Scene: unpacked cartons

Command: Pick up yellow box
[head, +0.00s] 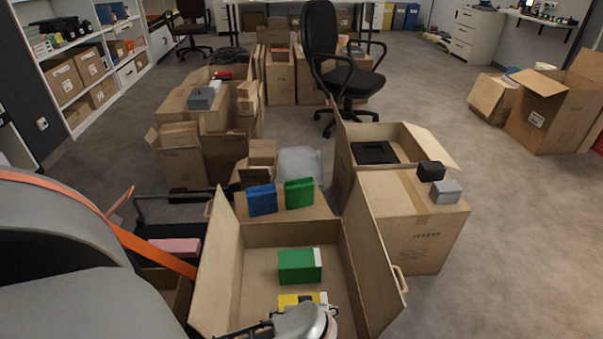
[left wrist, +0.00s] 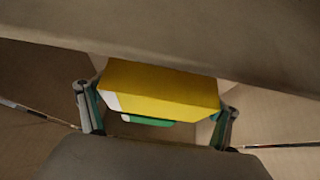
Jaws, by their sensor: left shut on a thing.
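The yellow box (head: 290,300) is inside the open carton (head: 232,280) at the bottom of the head view, partly hidden by my left gripper (head: 305,320). In the left wrist view the yellow box (left wrist: 160,88) sits between the two fingers of my left gripper (left wrist: 157,112), which is shut on it. I cannot tell whether the box touches the carton floor. My right gripper is not in view.
A green box (head: 300,266) lies in the same carton, beyond the yellow one. Tall open flaps (head: 372,265) rise on both sides. A blue box (head: 262,199) and another green box (head: 299,192) stand just behind. Open floor (head: 500,240) lies to the right.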

